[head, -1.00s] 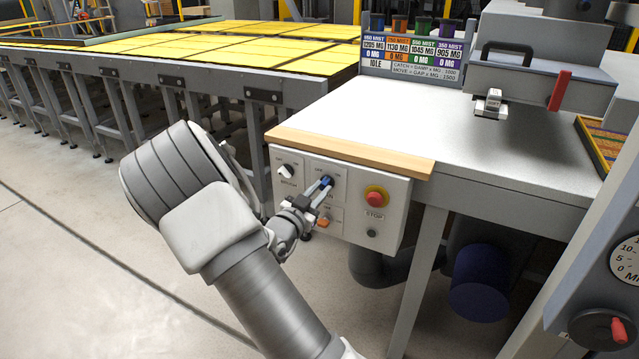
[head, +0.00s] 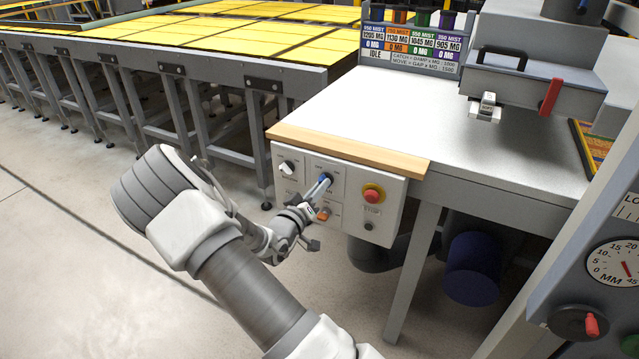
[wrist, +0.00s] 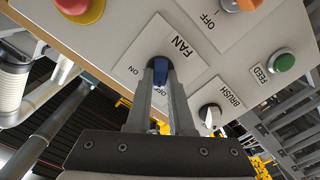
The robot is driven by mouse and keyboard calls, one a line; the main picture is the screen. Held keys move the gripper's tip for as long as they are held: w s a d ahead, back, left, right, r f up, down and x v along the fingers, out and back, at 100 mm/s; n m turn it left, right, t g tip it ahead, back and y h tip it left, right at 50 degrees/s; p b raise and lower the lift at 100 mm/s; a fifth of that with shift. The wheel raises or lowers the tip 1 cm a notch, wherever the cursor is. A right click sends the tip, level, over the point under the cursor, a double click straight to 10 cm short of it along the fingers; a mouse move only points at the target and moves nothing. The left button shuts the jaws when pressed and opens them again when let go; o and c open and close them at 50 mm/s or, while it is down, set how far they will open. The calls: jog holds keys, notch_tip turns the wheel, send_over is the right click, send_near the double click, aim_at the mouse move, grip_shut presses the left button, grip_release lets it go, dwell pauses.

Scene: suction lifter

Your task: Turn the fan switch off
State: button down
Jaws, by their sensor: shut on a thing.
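The fan switch (head: 327,176) is a blue knob on a small plate on the white control panel under the table's front edge. In the wrist view the blue knob (wrist: 160,71) sits on the plate marked FAN, with ON and OFF labels beside it. My gripper (head: 322,185) reaches the knob from the front left. In the wrist view its two fingers (wrist: 161,68) are closed on the knob's sides. The knob's handle lies roughly toward the OFF label, but the fingers partly hide it, so its exact setting is unclear.
The white BRUSH knob (wrist: 210,115), green FEED button (wrist: 285,62) and orange knob (wrist: 238,4) are close by. The red stop button (head: 373,194) is right of the fan plate. A wooden strip (head: 345,150) edges the table above. Open floor (head: 60,250) lies left.

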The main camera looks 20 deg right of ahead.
jog(key=shift+n, duration=0.7)
jog(key=shift+p, duration=0.3)
jog(key=c, duration=0.8)
grip_release()
jog(key=p+v, duration=0.1)
jog(key=v, duration=1.6)
jog(key=shift+s+a+p, duration=0.2)
jog(key=shift+p, duration=0.1)
jog(key=shift+w, duration=0.1)
